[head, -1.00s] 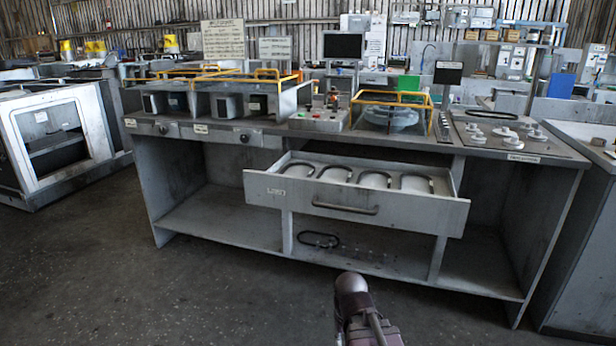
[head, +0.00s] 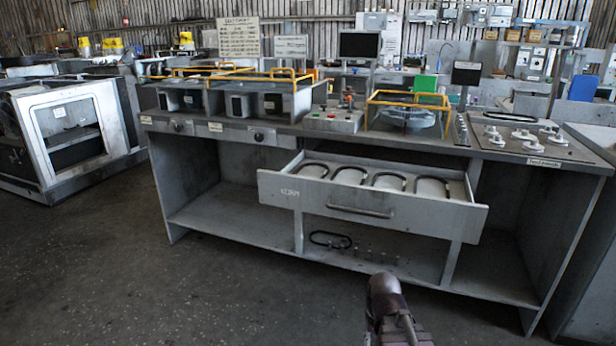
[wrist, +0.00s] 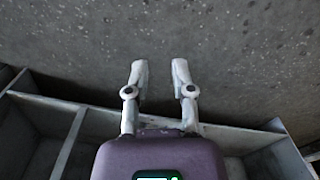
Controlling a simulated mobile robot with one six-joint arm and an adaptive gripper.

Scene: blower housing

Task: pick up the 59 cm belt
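Several dark belts lie in a row in the open drawer (head: 372,206) of the grey bench, each partly around a pale round form; one of these belts (head: 350,174) is near the drawer's middle. Another dark belt (head: 330,239) lies flat on the shelf below the drawer. I cannot read any label that tells which belt is 59 cm. My gripper (wrist: 158,68) shows in the wrist view with its two fingers apart and nothing between them. It points at the bare floor. In the head view only part of my arm shows, in front of the bench.
The bench top (head: 290,127) carries yellow-railed fixtures, a control box (head: 334,120) and a round housing (head: 408,115) in a yellow frame. Small upright pegs (head: 370,252) stand beside the shelf belt. The floor (head: 200,290) before the bench is clear.

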